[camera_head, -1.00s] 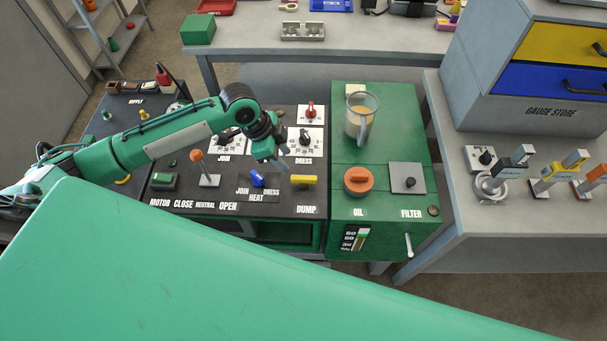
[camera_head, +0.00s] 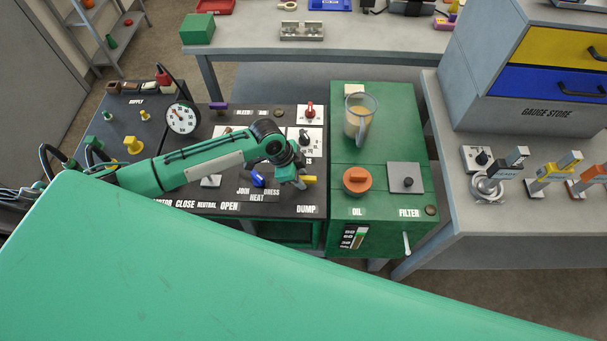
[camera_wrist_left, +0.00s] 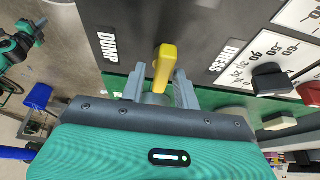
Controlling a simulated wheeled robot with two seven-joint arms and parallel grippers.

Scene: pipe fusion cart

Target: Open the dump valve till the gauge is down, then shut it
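The dump valve's yellow handle (camera_head: 311,180) sits above the DUMP label at the cart panel's front right. My left gripper (camera_head: 299,183) is at it and hides most of it. In the left wrist view the yellow handle (camera_wrist_left: 165,62) stands between the two grey fingers of my left gripper (camera_wrist_left: 160,88). The fingers are apart, one on each side, with a visible gap on the left; contact on the right is unclear. The round white gauge (camera_head: 182,118) stands at the panel's back left; its reading is too small to tell. My right gripper is not in view.
A blue knob (camera_head: 258,179) is left of the gripper. The green oil cabinet (camera_head: 385,125), with an orange cap (camera_head: 357,180) and a jug (camera_head: 360,115), adjoins on the right.

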